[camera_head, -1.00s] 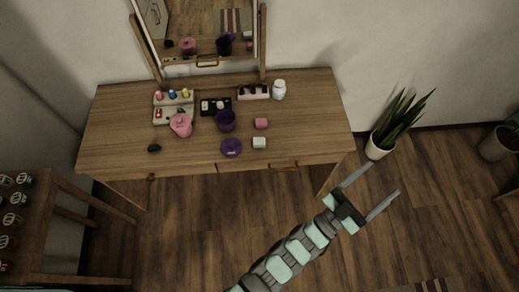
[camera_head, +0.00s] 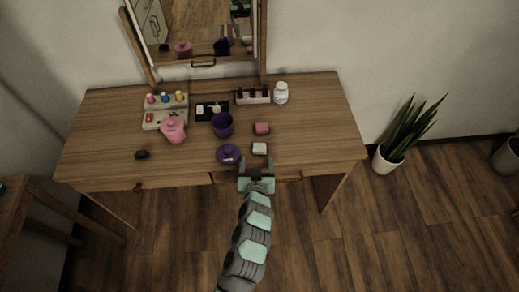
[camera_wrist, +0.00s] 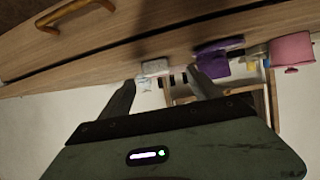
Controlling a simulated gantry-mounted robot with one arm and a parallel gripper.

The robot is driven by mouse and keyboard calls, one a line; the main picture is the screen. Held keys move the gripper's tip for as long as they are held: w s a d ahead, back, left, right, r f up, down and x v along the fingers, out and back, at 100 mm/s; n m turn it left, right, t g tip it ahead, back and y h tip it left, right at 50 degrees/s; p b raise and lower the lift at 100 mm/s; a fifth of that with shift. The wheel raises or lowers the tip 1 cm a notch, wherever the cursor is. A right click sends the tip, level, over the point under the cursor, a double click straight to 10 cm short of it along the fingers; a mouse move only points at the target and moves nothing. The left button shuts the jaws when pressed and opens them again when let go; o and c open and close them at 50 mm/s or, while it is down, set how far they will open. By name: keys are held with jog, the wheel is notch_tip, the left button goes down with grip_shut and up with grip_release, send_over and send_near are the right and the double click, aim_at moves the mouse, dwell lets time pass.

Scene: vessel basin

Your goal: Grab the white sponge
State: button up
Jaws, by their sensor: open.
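The white sponge (camera_head: 259,149) is a small pale block near the front edge of the wooden dressing table (camera_head: 100,150). In the wrist view the sponge (camera_wrist: 155,68) shows between and just beyond my fingertips. My gripper (camera_head: 256,161) is open and empty at the table's front edge, right in front of the sponge. In the wrist view its two dark fingers (camera_wrist: 159,80) point towards the table, apart from each other. I cannot tell whether a finger touches the sponge.
A purple lid (camera_head: 228,154) lies just left of the sponge, close to my left finger. A pink block (camera_head: 261,128) sits behind it. A purple cup (camera_head: 222,125), a pink jar (camera_head: 173,130) and a white bottle (camera_head: 281,93) stand farther back. The table's right side is clear.

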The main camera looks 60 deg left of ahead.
aim_at(260, 149)
jog(key=x, duration=0.5)
jog(key=w+r+x, duration=0.1)
jog(key=x, duration=0.2)
jog(key=shift+f, duration=0.1)
jog(key=c, duration=1.4)
